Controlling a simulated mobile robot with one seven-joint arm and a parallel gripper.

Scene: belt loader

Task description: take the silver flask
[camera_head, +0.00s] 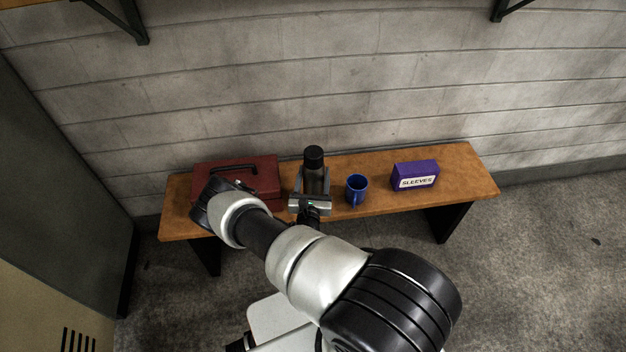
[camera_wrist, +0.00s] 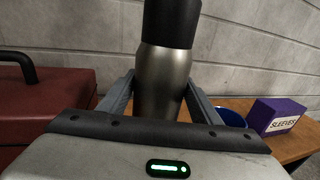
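The silver flask (camera_head: 314,179) has a grey metal body and a black cap. It stands upright on the wooden bench, between a red box and a blue mug. In the wrist view the flask (camera_wrist: 162,78) rises straight ahead, its top cut off by the frame edge. My gripper (camera_head: 313,184) is at the flask, with one finger on its left and one on its right. In the wrist view my gripper (camera_wrist: 160,88) looks spread about as wide as the flask. Whether the fingers touch it is hard to make out. The flask's base is hidden behind my gripper.
The red box (camera_head: 262,178) with a black handle is close on the left, partly behind my arm. The blue mug (camera_head: 357,188) is close on the right. A purple "SLEEVES" box (camera_head: 414,175) stands farther right on the bench (camera_head: 462,178). A block wall (camera_head: 300,100) rises behind.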

